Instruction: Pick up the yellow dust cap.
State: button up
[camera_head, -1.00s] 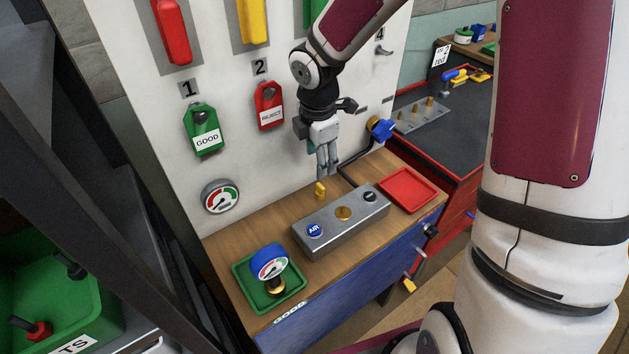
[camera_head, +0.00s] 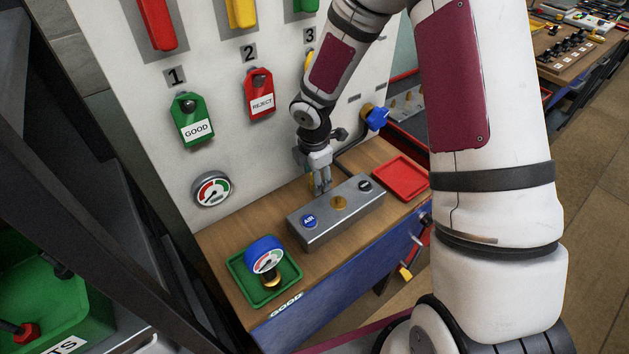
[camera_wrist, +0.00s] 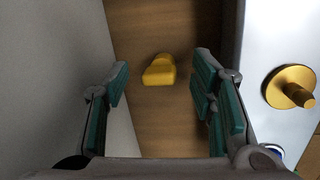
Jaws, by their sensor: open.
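The yellow dust cap (camera_wrist: 159,70) lies on the wooden bench top in the wrist view, in the strip between the white panel and the metal block. It sits ahead of my gripper (camera_wrist: 160,82), between the lines of its two fingers and apart from both. The fingers have teal pads and are open and empty. In the head view my gripper (camera_head: 322,187) points down just behind the metal block, and it mostly hides the cap there.
The grey metal block (camera_head: 325,217) with a blue AIR button and brass fitting (camera_wrist: 290,87) stands close to the right finger. The white panel (camera_wrist: 55,70) is close on the left. A red tray (camera_head: 402,178) is empty.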

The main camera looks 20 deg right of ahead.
jog(key=shift+w+f, duration=0.1)
jog(key=shift+f, duration=0.35)
jog(key=c, duration=0.9)
jog(key=shift+r, duration=0.15)
jog(key=shift+c, duration=0.2)
